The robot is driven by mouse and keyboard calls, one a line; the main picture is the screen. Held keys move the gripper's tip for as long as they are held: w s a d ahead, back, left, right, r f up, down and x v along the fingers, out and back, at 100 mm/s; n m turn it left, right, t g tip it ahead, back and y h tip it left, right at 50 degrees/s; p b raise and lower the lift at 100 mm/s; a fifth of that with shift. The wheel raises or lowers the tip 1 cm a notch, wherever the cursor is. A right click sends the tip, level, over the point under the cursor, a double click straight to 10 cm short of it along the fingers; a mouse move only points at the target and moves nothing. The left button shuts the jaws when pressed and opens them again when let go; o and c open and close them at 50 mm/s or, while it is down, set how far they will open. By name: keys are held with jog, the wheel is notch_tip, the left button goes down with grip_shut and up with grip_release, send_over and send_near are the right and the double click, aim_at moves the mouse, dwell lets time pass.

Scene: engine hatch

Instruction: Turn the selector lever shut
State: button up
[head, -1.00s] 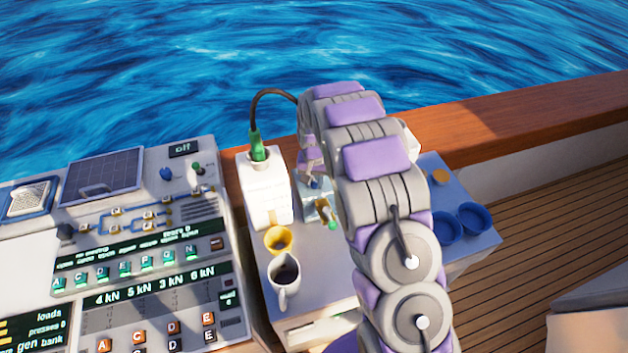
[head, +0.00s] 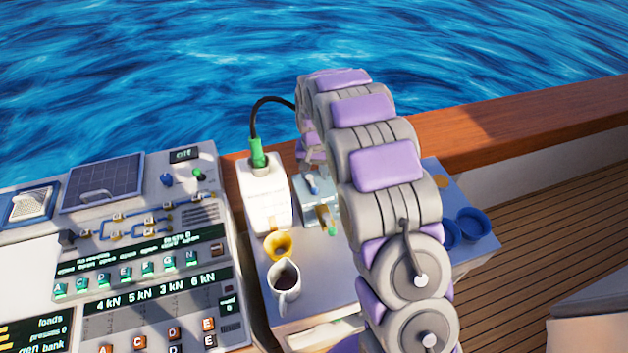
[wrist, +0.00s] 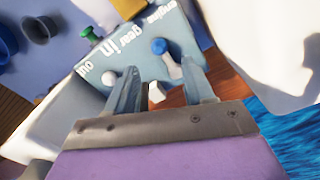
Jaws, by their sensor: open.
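A pale blue-grey box (head: 318,208) stands on the side counter, with a blue-tipped lever (head: 312,184) on top and a green-tipped handle (head: 330,228) at its front. In the wrist view the box (wrist: 135,45) carries lettering reading "engine", "gear", "in" and a partly hidden "out". The blue knob (wrist: 159,46) on its white stem shows between and just beyond the fingertips; the green tip (wrist: 87,33) is farther left. I cannot tell which is the selector lever. My gripper (wrist: 160,66) is open over the box, apparently empty; contact with the stem is unclear.
A white box with a green plug (head: 258,153) and black cable stands left of the lever box. Blue cups (head: 472,225) are at right. A control console (head: 140,260) fills the left.

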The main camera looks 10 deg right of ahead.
notch_tip(320, 180, up, 10)
jog(key=p, duration=0.1)
dwell(0.4)
jog(key=s+d+r, duration=0.3)
jog(key=s+r, duration=0.1)
jog(key=s, duration=0.6)
jog(key=s+d+r, duration=0.2)
jog(key=s+r, duration=0.3)
jog(key=s, duration=0.5)
jog(key=s+d+f+n+g+b, duration=0.1)
jog(key=s+n, duration=0.1)
jog(key=s, duration=2.2)
jog(key=shift+s+d+f+g, duration=0.15)
jog(key=shift+d+f+g, duration=0.25)
